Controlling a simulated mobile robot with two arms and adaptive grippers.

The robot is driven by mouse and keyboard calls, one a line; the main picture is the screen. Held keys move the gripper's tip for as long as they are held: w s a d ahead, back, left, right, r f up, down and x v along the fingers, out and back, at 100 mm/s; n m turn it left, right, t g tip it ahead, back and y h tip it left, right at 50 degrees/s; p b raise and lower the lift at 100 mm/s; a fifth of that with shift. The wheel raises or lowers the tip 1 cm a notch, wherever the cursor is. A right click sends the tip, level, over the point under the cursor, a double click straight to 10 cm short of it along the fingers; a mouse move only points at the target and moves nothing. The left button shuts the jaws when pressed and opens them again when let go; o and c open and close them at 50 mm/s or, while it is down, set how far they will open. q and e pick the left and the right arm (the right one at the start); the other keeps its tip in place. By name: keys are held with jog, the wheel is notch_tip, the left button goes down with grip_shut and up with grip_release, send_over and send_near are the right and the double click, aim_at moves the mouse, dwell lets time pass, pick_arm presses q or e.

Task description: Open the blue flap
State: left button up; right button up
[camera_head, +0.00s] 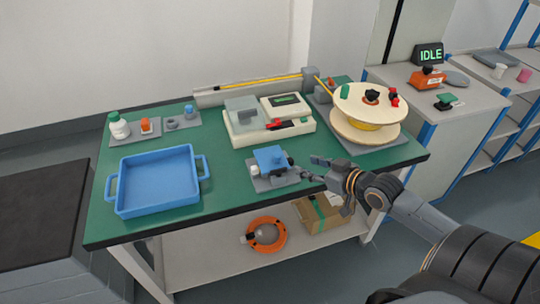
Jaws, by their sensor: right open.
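The blue flap (270,158) is a small blue plate on top of a dark device. The device stands on a grey mat (263,185) near the table's front edge, with a small white part at its left. The flap looks slightly tilted; I cannot tell if it is fully closed. My right gripper (314,168) comes in from the right, just right of the device, fingers pointing left towards it. It is open, with nothing between its fingers, and appears apart from the flap. My left gripper is not in view.
A blue tray (155,203) stands at the table's left. A cream machine (245,133) with a red handle stands behind the device, and a large cable spool (366,122) at the back right. Green tabletop (222,192) is clear between tray and device.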

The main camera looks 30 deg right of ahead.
aim_at(277, 155)
jog(key=x, duration=1.3)
jog(key=shift+d+f, duration=0.15)
grip_shut()
